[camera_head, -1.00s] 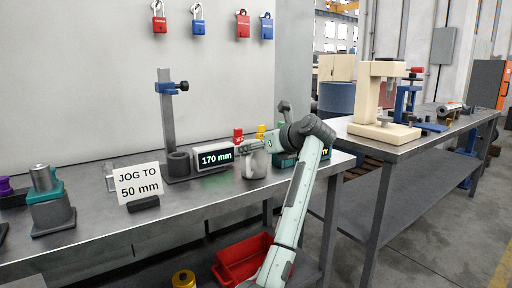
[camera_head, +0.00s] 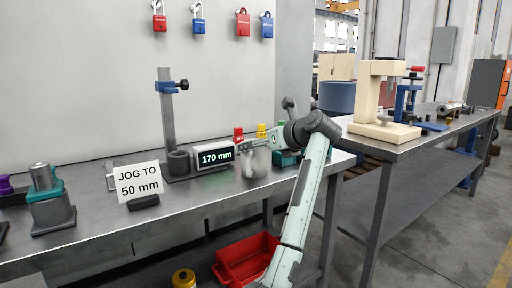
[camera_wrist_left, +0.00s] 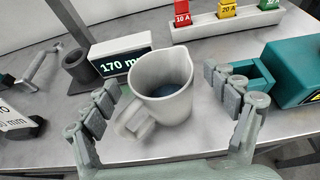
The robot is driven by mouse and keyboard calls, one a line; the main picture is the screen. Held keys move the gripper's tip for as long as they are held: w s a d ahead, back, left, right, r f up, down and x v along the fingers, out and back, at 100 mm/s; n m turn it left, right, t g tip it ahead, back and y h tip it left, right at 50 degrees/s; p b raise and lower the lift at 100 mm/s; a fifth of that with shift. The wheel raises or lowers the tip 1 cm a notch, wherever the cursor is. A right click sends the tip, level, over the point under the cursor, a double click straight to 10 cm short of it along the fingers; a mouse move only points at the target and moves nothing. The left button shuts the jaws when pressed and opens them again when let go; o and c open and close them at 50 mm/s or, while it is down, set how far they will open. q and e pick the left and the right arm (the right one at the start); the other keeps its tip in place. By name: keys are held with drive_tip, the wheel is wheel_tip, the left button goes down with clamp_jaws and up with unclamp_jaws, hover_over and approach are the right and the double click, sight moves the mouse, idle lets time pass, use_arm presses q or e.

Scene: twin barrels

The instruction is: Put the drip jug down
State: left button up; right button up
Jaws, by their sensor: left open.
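The drip jug (camera_head: 253,168) is a pale grey jug with a handle and a spout, beside the green-lit display on the near bench. In the left wrist view the jug (camera_wrist_left: 160,82) looks upright on the bench top, with dark bluish contents inside. My left gripper (camera_head: 256,143) is at the jug. In the wrist view its fingers (camera_wrist_left: 172,104) are spread wide on either side of the jug, with the handle towards the left finger. The gripper is open. The jug's lower right side is partly hidden in the head view. My right gripper is not in view.
A display reading 170 mm (camera_head: 213,155) stands left of the jug. A teal box (camera_wrist_left: 293,72) is close to the right finger. A red, yellow and green block rack (camera_wrist_left: 225,22) is behind. A sign (camera_head: 139,184) reads JOG TO 50 mm. A red bin (camera_head: 247,258) is below.

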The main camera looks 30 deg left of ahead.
use_arm(q)
drive_tip(key=v, duration=1)
drive_tip(key=shift+d+r+b, duration=0.15)
drive_tip(key=shift+d+b, duration=0.1)
drive_tip(key=shift+b, duration=0.2)
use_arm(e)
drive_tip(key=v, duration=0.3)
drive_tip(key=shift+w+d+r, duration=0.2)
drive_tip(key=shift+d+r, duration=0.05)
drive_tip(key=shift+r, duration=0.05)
